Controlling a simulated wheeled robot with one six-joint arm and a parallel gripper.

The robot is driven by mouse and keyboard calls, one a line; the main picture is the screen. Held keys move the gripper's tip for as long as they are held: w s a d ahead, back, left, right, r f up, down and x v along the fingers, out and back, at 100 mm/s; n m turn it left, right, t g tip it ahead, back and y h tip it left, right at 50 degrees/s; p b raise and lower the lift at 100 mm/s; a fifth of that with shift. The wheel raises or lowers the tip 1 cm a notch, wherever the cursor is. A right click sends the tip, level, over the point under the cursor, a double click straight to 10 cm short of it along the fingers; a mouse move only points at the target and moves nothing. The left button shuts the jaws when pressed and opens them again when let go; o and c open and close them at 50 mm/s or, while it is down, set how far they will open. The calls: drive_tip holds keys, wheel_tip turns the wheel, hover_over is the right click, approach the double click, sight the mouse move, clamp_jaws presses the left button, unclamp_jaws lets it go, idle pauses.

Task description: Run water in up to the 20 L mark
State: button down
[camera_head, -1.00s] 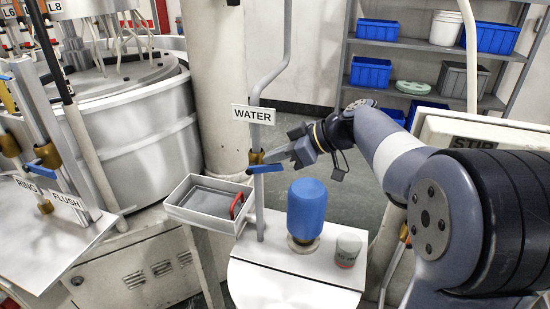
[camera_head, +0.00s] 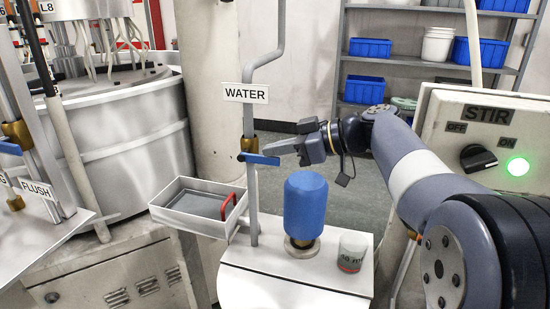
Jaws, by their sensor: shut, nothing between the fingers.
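The WATER sign (camera_head: 246,93) hangs on a thin grey standpipe (camera_head: 251,190) with a brass valve. The valve's blue lever (camera_head: 258,159) lies crosswise to the pipe, pointing right. My gripper (camera_head: 272,149) is shut and empty, its fingertips close to the lever. I cannot tell whether they touch it. The pipe comes down at a pale vessel top (camera_head: 275,258), which bears a blue rounded cylinder (camera_head: 306,205) on a brass base. No running water, water level or 20 L mark is visible.
A grey-white tray (camera_head: 185,223) with a red handle is left of the pipe. The STIR panel (camera_head: 480,140) at right has a black knob and a lit green lamp. A shelf with blue bins (camera_head: 371,48) stands behind.

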drive_tip(key=shift+d+f, duration=0.1)
idle(0.4)
drive_tip(key=v, duration=0.7)
drive_tip(key=shift+d+b, duration=0.15)
drive_tip(key=shift+b, duration=0.3)
idle(1.9)
drive_tip(key=x, duration=0.2)
drive_tip(key=p+x, duration=0.1)
drive_tip(key=x, duration=0.1)
drive_tip(key=r+p+x, duration=0.1)
drive_tip(key=x, duration=0.2)
drive_tip(key=shift+a, duration=0.3)
drive_tip(key=shift+w+a+r+p, duration=0.1)
drive_tip(key=shift+a+r+p, duration=0.05)
drive_tip(key=shift+p, duration=0.95)
drive_tip(key=shift+f, duration=0.3)
